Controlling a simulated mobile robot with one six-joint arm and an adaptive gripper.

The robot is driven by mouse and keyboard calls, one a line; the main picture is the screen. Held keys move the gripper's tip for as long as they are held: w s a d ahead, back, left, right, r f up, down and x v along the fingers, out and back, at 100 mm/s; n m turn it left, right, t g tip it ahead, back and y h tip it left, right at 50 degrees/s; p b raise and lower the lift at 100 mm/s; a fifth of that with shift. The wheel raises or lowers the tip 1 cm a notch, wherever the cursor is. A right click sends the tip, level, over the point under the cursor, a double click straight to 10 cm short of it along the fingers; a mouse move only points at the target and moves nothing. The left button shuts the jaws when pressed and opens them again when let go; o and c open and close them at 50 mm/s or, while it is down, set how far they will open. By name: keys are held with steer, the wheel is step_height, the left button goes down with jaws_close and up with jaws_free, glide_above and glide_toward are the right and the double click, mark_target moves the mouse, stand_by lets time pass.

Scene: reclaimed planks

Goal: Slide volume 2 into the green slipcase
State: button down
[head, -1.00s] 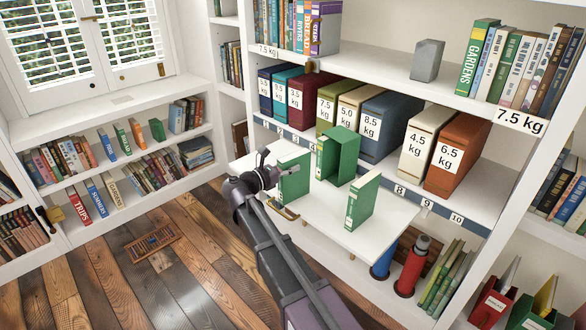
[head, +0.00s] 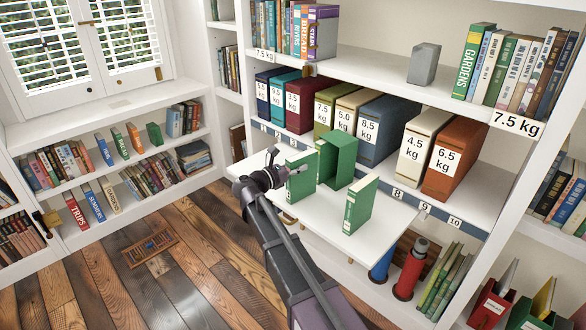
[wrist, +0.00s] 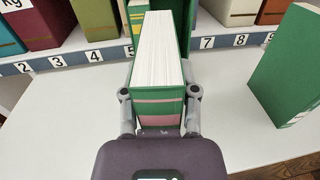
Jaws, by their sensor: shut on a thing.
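My gripper (wrist: 160,108) is shut on an upright green book (wrist: 158,55), with one finger on each side. In the wrist view its white page edges face up and a pink band crosses its near end. The held book also shows in the head view (head: 300,176); its volume number is not readable. The open green slipcase (head: 342,150) stands just beyond it on the white pull-out board. In the wrist view the slipcase (wrist: 98,18) is partly hidden behind the book. A narrow green thing with yellow bands (wrist: 137,22) shows at its left inside.
Another green book (head: 361,205) stands upright on the white board (head: 385,225), to the right of the slipcase. Weight-labelled volumes, such as the blue one (head: 384,125), line the shelf behind.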

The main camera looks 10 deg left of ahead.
mark_target(306, 161)
steer(key=shift+x, duration=1.95)
stand_by(1.6)
steer(key=shift+s+a, duration=0.1)
steer(key=shift+a, duration=0.05)
steer(key=shift+s+a, duration=0.2)
steer(key=shift+s, duration=0.05)
stand_by(0.7)
